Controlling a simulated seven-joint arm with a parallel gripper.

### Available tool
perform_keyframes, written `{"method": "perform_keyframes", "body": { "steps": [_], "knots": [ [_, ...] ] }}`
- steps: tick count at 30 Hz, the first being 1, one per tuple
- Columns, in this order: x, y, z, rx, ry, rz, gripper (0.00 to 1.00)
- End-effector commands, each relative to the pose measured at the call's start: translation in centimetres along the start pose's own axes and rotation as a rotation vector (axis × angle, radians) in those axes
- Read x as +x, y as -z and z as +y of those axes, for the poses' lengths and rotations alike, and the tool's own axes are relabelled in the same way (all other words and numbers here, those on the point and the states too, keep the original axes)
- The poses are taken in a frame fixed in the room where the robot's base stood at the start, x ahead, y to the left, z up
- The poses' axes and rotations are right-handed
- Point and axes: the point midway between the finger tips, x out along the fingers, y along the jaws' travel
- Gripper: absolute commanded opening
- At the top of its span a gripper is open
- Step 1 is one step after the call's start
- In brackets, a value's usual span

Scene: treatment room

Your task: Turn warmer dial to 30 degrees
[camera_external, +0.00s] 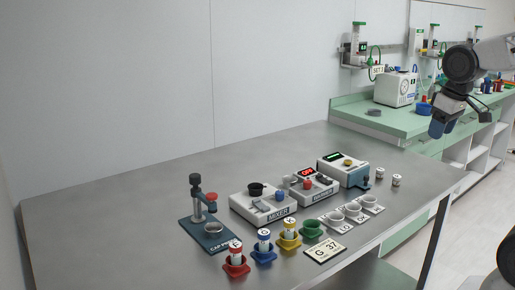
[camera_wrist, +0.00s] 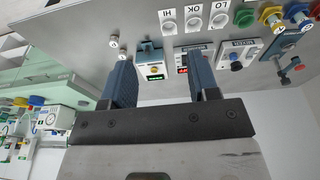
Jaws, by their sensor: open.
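The warmer (camera_external: 312,192) appears to be the middle white device on the metal table, with a red display (camera_external: 307,171) that seems to read OFF. Its front label is too small to read surely. A small dark knob (camera_external: 322,177), perhaps the dial, is on its top; its pointer angle cannot be told. In the wrist view the red display (camera_wrist: 182,70) is partly hidden near the right finger. My gripper (camera_external: 440,128) is high at the right, far from the warmer, over the green counter's side. In the wrist view its fingers (camera_wrist: 160,62) are apart with nothing held.
The mixer (camera_external: 262,208) stands left of the warmer, and a device with a green display (camera_external: 343,170) stands right. Several coloured cups with vials, white cups (camera_external: 353,209) and a G 37 card (camera_external: 325,249) lie in front. The table's left and back are clear.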

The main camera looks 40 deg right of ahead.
Motion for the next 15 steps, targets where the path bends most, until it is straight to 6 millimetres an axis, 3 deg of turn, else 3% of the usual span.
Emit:
{"method": "perform_keyframes", "body": {
  "steps": [15],
  "knots": [
    [1.8, 8.5, -1.6, -0.171, -0.020, -0.125, 0.55]
  ]
}}
